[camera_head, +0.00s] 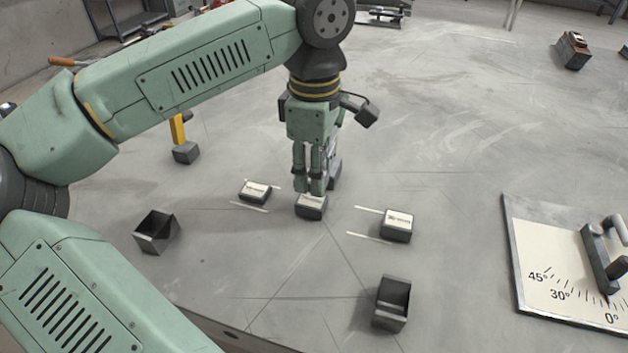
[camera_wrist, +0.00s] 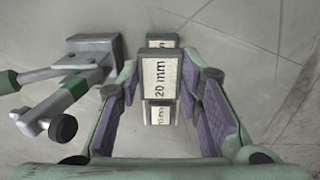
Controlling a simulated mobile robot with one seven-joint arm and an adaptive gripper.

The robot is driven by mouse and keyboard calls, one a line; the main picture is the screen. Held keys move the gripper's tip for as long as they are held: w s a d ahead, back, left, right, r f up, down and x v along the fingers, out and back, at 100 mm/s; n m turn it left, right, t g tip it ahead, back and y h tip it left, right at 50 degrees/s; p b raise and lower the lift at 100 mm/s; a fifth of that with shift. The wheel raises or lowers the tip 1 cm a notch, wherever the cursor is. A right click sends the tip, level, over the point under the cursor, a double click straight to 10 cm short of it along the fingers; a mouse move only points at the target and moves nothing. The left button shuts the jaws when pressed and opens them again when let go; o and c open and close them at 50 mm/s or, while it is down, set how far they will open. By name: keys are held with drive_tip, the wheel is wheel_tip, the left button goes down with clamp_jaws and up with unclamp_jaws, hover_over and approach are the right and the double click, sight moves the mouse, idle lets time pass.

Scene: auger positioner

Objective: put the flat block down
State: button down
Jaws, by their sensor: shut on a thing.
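My gripper (camera_head: 310,188) points down over the middle of the floor. In the wrist view its purple-lined fingers (camera_wrist: 160,85) are shut on a dark block with a white "20 mm" label (camera_wrist: 160,78). A smaller-looking block labelled "15 mm" (camera_wrist: 158,114) shows just below it in that picture, partly covered. In the head view a dark block with a pale label (camera_head: 311,207) lies directly under the fingertips. Part of another dark block (camera_head: 335,173) shows behind the fingers. I cannot tell any gap between the held block and what is beneath it.
Labelled flat blocks lie to the left (camera_head: 255,191) and right (camera_head: 397,226), beside white floor lines. Open dark boxes stand at left (camera_head: 156,232) and front right (camera_head: 391,304). An angle-scale plate (camera_head: 560,262) lies far right. In the wrist view a clamp-like tool (camera_wrist: 92,62) is close left.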

drive_tip(key=shift+s+f, duration=0.1)
drive_tip(key=shift+f, duration=1.6)
drive_tip(key=shift+f, duration=0.1)
drive_tip(key=shift+f, duration=0.15)
drive_tip(key=c, duration=1.1)
unclamp_jaws()
wheel_tip(320, 180, up, 12)
drive_tip(key=shift+r, duration=0.25)
